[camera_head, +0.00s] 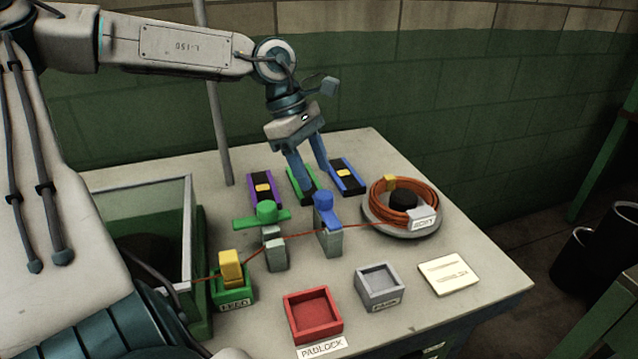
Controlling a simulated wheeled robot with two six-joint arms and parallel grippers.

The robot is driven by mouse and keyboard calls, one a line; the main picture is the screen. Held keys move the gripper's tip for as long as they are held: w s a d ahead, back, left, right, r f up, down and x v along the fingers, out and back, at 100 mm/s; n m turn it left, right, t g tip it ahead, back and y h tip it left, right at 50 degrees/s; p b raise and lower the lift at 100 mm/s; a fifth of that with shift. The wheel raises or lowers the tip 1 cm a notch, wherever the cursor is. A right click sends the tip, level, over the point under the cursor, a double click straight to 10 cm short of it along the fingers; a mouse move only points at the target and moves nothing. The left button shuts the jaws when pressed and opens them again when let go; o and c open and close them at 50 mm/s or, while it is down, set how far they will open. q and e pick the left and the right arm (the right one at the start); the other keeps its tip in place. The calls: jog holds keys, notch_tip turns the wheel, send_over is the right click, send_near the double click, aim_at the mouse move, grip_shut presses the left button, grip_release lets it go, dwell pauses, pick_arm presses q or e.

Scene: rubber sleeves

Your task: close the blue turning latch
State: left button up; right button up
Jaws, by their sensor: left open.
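The blue turning latch (324,204) sits on top of a grey post (328,241) near the middle of the table. Its blue bar slants along the post top, and an orange cord runs by the post. My left gripper (319,182) is open with its blue fingers pointing down. In the picture its fingertips show just above and behind the blue latch's knob, with nothing seen between them. I cannot tell whether a finger touches the latch. My right gripper is not in view.
A green latch (265,212) with a crosswise bar stands to the left. Purple (251,190), green (293,177) and blue (347,169) holders lie behind. An orange coil (377,200) is at right. Red (312,316) and grey (380,287) trays lie in front.

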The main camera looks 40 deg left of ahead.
pick_arm(q)
jog(key=shift+v, duration=2.8)
